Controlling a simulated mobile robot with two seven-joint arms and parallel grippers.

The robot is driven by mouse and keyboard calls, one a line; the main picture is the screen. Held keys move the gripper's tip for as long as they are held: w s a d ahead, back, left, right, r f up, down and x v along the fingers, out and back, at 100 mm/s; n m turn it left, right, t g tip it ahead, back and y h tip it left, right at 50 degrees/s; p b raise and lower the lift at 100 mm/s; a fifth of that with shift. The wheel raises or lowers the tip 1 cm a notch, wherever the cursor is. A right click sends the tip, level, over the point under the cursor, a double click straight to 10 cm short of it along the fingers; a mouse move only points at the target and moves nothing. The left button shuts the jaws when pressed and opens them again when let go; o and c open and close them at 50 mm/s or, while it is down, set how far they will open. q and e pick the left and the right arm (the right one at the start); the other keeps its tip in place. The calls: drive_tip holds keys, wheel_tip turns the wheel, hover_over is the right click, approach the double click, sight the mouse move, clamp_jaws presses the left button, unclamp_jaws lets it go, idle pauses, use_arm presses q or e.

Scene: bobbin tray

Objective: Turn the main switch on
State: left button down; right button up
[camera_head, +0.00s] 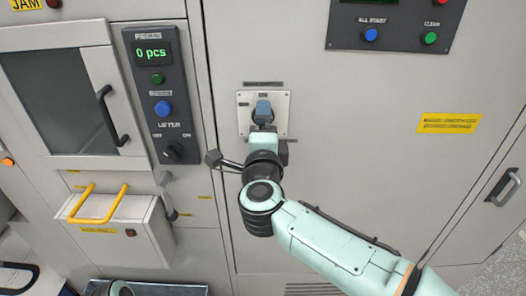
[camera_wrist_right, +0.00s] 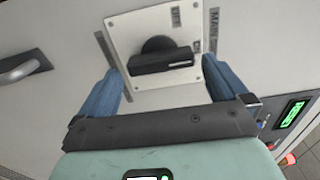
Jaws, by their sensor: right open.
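The main switch is a black rotary handle (camera_wrist_right: 163,60) on a light screwed plate (camera_wrist_right: 125,35) in the right wrist view. Its bar runs roughly across the picture, from one finger side towards the other. In the head view the plate (camera_head: 281,104) sits on the grey cabinet front, and my gripper hides the handle. My right gripper (camera_head: 263,108) is in front of the plate. Its blue fingers (camera_wrist_right: 163,68) are open, one to each side of the handle, with nothing held. Whether they touch it cannot be told. My left gripper is not in view.
Left of the switch is a dark panel (camera_head: 166,122) with a counter display, buttons and a black knob. A windowed door (camera_head: 75,95) and a box with yellow handles (camera_head: 97,204) stand further left. A button panel (camera_head: 397,22) is upper right. The cabinet front to the right is mostly flat.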

drive_tip(key=s+b, duration=0.1)
drive_tip(key=s, duration=1)
drive_tip(key=shift+s, duration=0.2)
